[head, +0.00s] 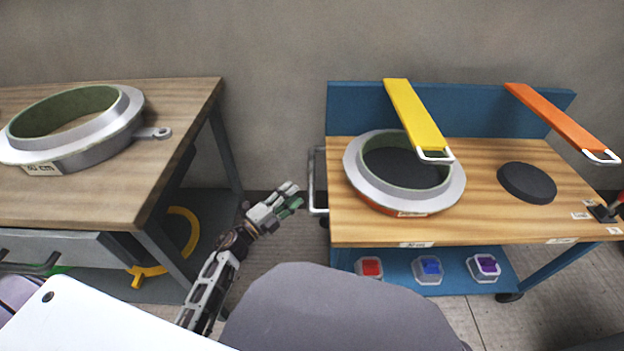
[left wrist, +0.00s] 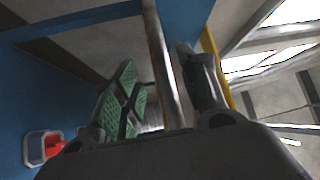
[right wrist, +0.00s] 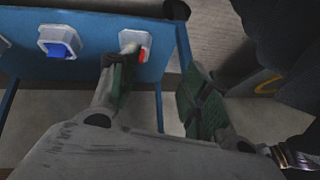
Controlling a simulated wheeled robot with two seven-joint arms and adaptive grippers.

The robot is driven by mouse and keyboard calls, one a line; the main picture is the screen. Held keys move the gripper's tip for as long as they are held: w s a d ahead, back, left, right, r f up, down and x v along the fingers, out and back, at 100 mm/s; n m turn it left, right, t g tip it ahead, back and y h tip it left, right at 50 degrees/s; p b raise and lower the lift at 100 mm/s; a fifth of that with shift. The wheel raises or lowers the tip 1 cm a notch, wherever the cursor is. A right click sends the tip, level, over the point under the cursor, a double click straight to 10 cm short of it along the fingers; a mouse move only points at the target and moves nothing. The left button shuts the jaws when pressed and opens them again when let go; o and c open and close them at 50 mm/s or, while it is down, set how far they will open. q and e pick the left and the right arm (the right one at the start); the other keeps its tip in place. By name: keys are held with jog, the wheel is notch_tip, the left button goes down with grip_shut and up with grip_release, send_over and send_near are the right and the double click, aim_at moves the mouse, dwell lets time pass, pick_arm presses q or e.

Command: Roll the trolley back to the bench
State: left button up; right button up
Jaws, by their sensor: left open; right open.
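The trolley (head: 480,230) stands at the right in the head view, with a wooden top, blue back panel and blue lower shelf. Its metal side handle (head: 312,182) is on its left end. The bench (head: 165,110) stands at the far left, across a floor gap from the trolley. My left gripper (head: 292,196) is open just left of the handle. In the left wrist view the handle bar (left wrist: 160,55) runs between the open fingers, which do not grip it. My right gripper (right wrist: 160,85) is open and empty near the trolley's lower shelf; the head view does not show it.
A ring mould (head: 455,180), a dark disc (head: 527,182), and yellow (head: 415,115) and orange (head: 560,120) straps are on the trolley. Boxes with red (head: 370,268), blue and purple parts sit on its lower shelf. Another ring mould (head: 125,125) lies on the bench.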

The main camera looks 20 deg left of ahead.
aim_at(312, 178)
pick_arm(q)
jog(key=b+x, duration=0.1)
jog(key=x, duration=0.7)
jog(key=shift+w+d+b, duration=0.15)
jog(key=shift+b, duration=0.2)
jog(key=shift+w+d, duration=0.25)
jog(key=shift+w, duration=0.25)
pick_arm(e)
jog(key=shift+s+a+f, duration=0.1)
jog(key=shift+s+f, duration=0.05)
jog(key=shift+f, duration=0.85)
jog(key=shift+s+a+f, duration=0.1)
jog(key=shift+f, duration=0.85)
jog(key=shift+w+t, duration=0.1)
jog(key=shift+t, duration=0.2)
pick_arm(q)
jog(key=c, duration=0.5)
grip_shut()
pick_arm(e)
jog(key=shift+w+a+r, duration=0.1)
jog(key=shift+w+r, duration=0.1)
jog(key=shift+w, duration=0.05)
